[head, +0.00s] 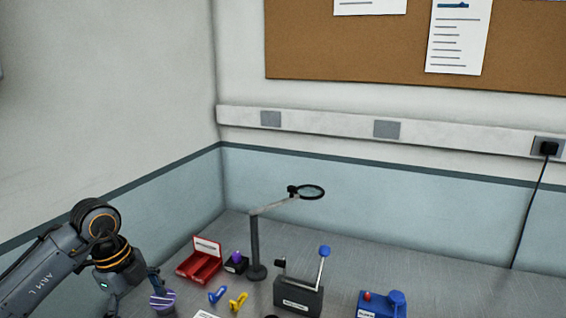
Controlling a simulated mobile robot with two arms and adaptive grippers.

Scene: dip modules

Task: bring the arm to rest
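My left arm comes in from the left edge, and my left gripper (157,284) points down at the lower left of the head view. A purple and white striped round object (163,301) is right below the fingertips. I cannot tell whether the fingers touch or hold it, or how far apart they are. Part of the gripper is hidden behind the arm's wrist. My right arm and gripper do not show.
Near the gripper are a red tray (200,267), a dark box with a purple knob (236,262), a blue piece (217,295) and a yellow piece (238,302). A magnifier stand (256,245), a lever press (298,297) and a blue device (382,304) stand further right.

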